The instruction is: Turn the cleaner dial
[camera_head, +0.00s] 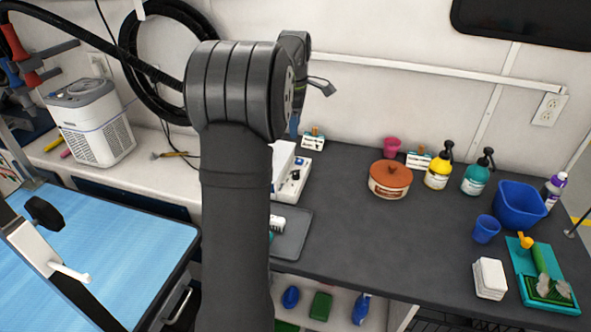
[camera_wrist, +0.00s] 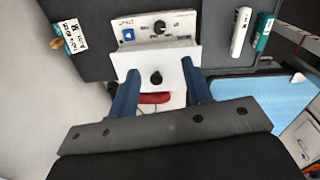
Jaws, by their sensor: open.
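The cleaner (camera_head: 283,158) is a white box on the dark counter, partly hidden behind my arm in the head view. In the wrist view its pale panel (camera_wrist: 178,20) carries a round black dial (camera_wrist: 158,27), with a blue switch (camera_wrist: 128,34) to its left. My gripper (camera_wrist: 160,69) is open and empty. Whether a finger touches the cleaner I cannot tell.
A grey tray (camera_head: 293,243) with a white item lies in front of the cleaner. A brown lidded pot (camera_head: 390,180), yellow bottle (camera_head: 438,174) and teal bottle (camera_head: 477,177) stand to the right. The counter's middle is clear. A blue-topped table (camera_head: 120,240) is at left.

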